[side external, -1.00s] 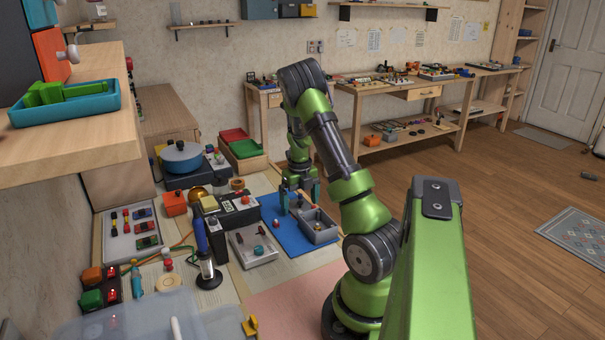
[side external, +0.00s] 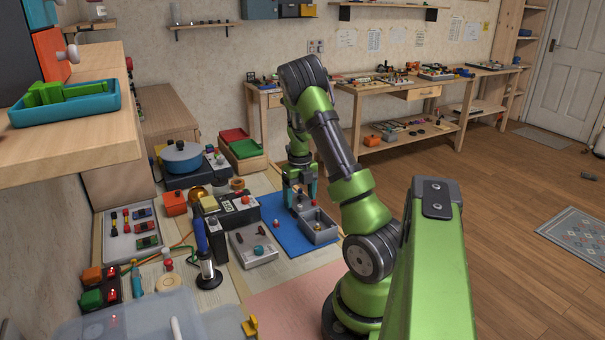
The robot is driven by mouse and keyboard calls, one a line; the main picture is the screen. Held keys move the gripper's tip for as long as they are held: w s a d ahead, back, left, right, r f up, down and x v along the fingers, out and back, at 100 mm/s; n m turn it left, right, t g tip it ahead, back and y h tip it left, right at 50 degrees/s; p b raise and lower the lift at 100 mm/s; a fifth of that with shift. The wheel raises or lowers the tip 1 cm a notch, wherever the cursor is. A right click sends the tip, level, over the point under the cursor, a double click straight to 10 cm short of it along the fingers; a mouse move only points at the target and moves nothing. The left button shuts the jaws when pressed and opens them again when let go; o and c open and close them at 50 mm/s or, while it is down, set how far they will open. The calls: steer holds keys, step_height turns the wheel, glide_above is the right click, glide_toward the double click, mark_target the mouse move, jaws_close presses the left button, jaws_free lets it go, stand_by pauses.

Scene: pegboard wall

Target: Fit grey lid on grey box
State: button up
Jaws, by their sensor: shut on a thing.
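The open grey box (side external: 320,228) stands on a blue mat (side external: 293,242) in the middle of the work surface. My gripper (side external: 300,199) points down at the far left end of the box, its teal-tipped fingers drawn in. It is shut on a small part there, which appears to be the knob of the grey lid (side external: 299,208). The lid is small and partly hidden by the fingers. I cannot tell whether it touches the box or the mat.
A black device (side external: 236,217) and a blue-handled tool in a stand (side external: 204,252) are further left. A blue pot (side external: 181,158) stands behind. Pink surface in front is clear.

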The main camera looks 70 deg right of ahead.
step_height(320, 180, up, 9)
steer(key=a, duration=0.1)
steer(key=s+a+f, duration=0.1)
steer(key=s+a, duration=0.7)
steer(key=shift+m, duration=0.4)
steer(key=shift+w+f, duration=0.15)
steer(key=shift+f, duration=2.35)
steer(key=shift+f, duration=0.55)
steer(key=o, duration=1)
steer(key=shift+o, duration=0.2)
steer(key=shift+r, duration=0.1)
